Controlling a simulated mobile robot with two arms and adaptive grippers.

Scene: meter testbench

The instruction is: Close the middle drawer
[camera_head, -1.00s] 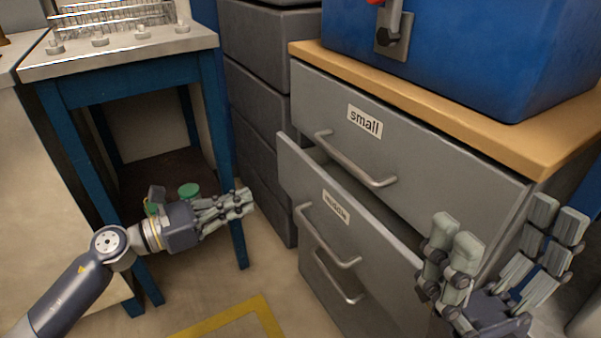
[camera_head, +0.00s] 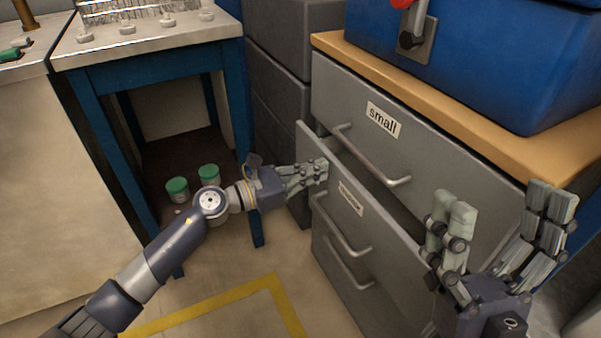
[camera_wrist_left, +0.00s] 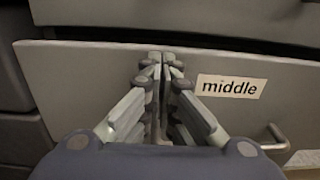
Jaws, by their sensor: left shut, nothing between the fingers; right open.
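The middle drawer (camera_head: 371,231) of the grey cabinet stands partly open, its front sticking out below the closed drawer labelled "small" (camera_head: 383,119). Its "middle" label (camera_wrist_left: 231,87) and part of its handle (camera_wrist_left: 278,140) show in the left wrist view. My left gripper (camera_head: 321,170) is shut and empty, with its fingertips at the upper left part of the drawer front, left of the label. In the left wrist view the fingertips (camera_wrist_left: 161,60) are close to the front near its top edge; contact cannot be told. My right gripper (camera_head: 490,215) is open, before the cabinet's right side.
A blue toolbox (camera_head: 480,60) sits on the cabinet's wooden top (camera_head: 440,105). A blue-legged bench (camera_head: 150,55) stands at the left, with two green-lidded jars (camera_head: 177,190) on its lower shelf. Floor with a yellow line (camera_head: 235,293) is free in front.

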